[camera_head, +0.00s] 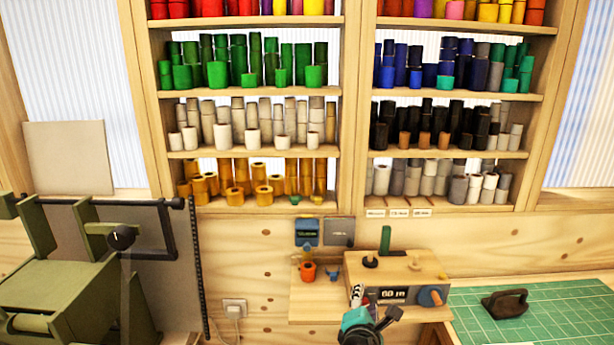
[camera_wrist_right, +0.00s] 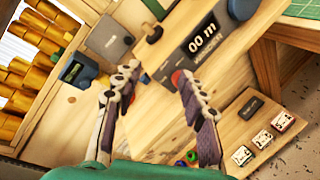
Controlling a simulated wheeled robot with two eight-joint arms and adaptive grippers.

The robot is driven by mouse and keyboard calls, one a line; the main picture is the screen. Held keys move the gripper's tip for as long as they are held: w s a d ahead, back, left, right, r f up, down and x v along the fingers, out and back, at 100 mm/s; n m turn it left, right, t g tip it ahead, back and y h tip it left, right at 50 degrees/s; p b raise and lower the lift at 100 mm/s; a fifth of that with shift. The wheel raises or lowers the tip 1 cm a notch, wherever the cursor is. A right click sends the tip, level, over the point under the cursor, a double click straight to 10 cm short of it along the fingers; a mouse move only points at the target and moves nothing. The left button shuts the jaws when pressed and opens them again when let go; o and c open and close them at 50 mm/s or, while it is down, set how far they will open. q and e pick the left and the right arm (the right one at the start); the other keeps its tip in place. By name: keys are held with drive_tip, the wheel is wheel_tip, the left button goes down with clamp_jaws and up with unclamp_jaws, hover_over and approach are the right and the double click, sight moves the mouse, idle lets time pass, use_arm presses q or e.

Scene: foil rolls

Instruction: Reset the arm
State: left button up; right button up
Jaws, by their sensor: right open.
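My right gripper (camera_head: 373,302) is at the lower middle of the head view, teal with dark and pale fingers. It is in front of a wooden counter box (camera_head: 425,264) with a dark display (camera_head: 393,295) and a blue knob (camera_head: 430,296). In the right wrist view the two fingers of the gripper (camera_wrist_right: 152,82) stand wide apart with nothing between them. The display (camera_wrist_right: 205,40) reads "00 m" there, beyond the fingers. I cannot tell from these views whether a finger touches the box. My left gripper is not in view.
Shelves (camera_head: 250,150) with many coloured foil rolls fill the back wall. A green machine (camera_head: 62,290) stands at left. An orange pot (camera_head: 308,272) sits on a small wooden ledge (camera_head: 310,308). At right, a green cutting mat (camera_head: 560,318) carries a dark iron-like object (camera_head: 505,303).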

drive_tip(key=s+d+f+m+g, duration=0.3)
drive_tip(key=s+m, duration=0.4)
drive_tip(key=s+d+f+m+g, duration=0.2)
drive_tip(key=s+d+f+m, duration=0.15)
drive_tip(key=s+m, duration=0.3)
drive_tip(key=s+a+f+m+g+y, duration=0.2)
drive_tip(key=s+f+m+y, duration=0.1)
drive_tip(key=s+m, duration=0.5)
drive_tip(key=shift+s+a+f+m+y, duration=0.15)
drive_tip(key=shift+a+f+m+y, duration=0.1)
drive_tip(key=shift+f+m+y, duration=0.15)
